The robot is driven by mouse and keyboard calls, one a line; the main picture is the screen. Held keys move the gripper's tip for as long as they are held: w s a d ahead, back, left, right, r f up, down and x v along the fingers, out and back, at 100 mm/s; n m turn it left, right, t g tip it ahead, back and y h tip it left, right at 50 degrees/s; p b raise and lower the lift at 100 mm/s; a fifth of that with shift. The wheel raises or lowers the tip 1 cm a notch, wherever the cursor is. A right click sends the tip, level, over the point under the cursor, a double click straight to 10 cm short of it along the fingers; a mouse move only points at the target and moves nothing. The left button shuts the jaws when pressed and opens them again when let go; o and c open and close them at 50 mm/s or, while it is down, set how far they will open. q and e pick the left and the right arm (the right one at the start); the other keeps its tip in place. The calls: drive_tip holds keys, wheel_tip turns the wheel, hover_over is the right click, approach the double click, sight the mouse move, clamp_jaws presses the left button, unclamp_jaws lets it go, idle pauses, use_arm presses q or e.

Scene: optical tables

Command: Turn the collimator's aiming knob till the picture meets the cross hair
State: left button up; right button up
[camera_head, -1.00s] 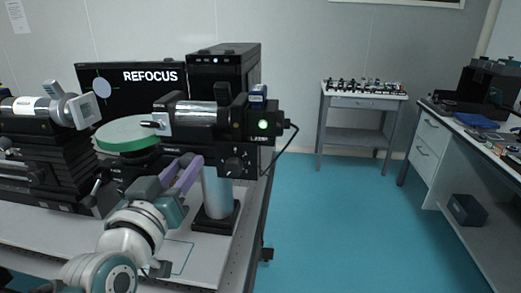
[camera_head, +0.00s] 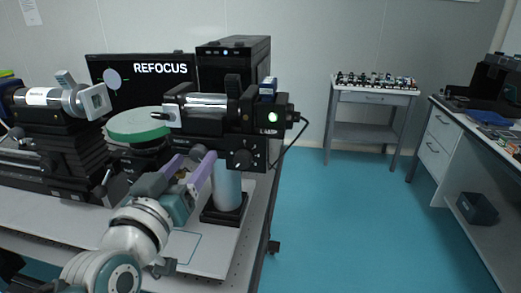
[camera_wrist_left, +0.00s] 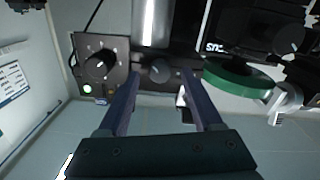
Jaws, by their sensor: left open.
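The collimator (camera_head: 205,102) is a silver and black tube unit on a pale post, with a lit green spot on its rear end. My left gripper (camera_head: 197,160) is open below it. In the left wrist view, a small grey round knob (camera_wrist_left: 160,71) shows between and beyond the open fingers (camera_wrist_left: 160,82); I cannot tell whether they touch it. A larger black dial knob (camera_wrist_left: 100,65) with white marks sits to its left there, and also shows in the head view (camera_head: 243,159). The monitor (camera_head: 140,82) reads REFOCUS and shows a pale disc (camera_head: 112,79); its cross hair is too small to make out. My right gripper is not in view.
A green round plate (camera_head: 138,123) stands left of the collimator, and a camera-like barrel unit (camera_head: 60,97) stands farther left. A black box (camera_head: 234,70) is behind. A cable hangs at the collimator's rear. Blue floor (camera_head: 320,225) lies clear to the right.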

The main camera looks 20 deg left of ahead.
use_arm(q)
drive_tip(key=v, duration=0.8)
drive_tip(key=shift+s, duration=0.35)
